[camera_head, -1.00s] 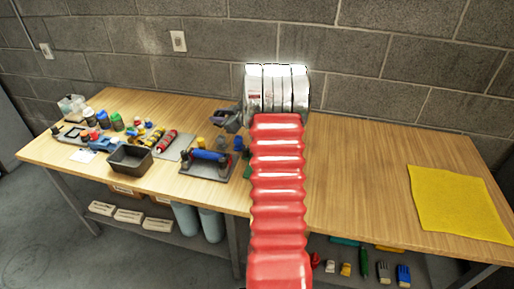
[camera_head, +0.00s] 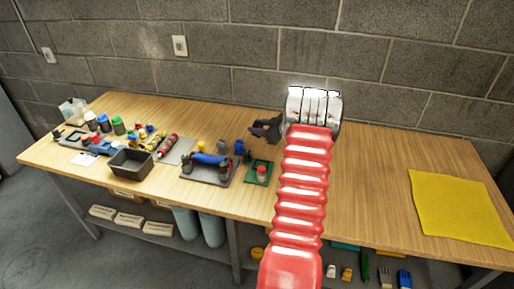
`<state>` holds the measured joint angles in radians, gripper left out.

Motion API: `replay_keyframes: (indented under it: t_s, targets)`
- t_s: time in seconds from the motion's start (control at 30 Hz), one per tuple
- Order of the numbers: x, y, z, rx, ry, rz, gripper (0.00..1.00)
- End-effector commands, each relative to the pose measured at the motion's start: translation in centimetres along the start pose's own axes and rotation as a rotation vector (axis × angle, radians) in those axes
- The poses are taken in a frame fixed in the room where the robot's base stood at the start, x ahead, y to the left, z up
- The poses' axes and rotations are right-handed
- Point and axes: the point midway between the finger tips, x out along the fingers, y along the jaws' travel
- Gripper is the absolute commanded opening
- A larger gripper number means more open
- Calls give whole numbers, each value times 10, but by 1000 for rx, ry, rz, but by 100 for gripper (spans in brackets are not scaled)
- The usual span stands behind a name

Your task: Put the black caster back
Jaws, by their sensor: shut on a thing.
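My gripper (camera_head: 264,128) is at the left of my wrist, above the back of the bench. It is shut on a small dark thing, which I take to be the black caster; its outline is hard to separate from the dark jaws. Below it, a green plate (camera_head: 250,179) lies on the bench with a small red-and-white piece (camera_head: 262,173) on it. To the left of that, a dark grey tray (camera_head: 207,180) holds a blue piece (camera_head: 209,159) and dark upright parts.
A dark open bin (camera_head: 131,163) and several coloured bottles and tools are at the left. A yellow cloth (camera_head: 458,207) lies at the right. The wooden bench right of my arm is mostly clear.

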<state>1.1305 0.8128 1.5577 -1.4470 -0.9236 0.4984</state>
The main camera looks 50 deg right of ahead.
Motion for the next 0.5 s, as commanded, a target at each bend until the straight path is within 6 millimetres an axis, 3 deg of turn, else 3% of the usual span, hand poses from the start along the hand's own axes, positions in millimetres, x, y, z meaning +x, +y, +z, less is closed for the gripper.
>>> replay_keyframes:
  t_s: [0.23,0.5]
  targets:
    - [15,-13,36,2,-1,-1,0]
    - [18,-15,42,-1,1,1,0]
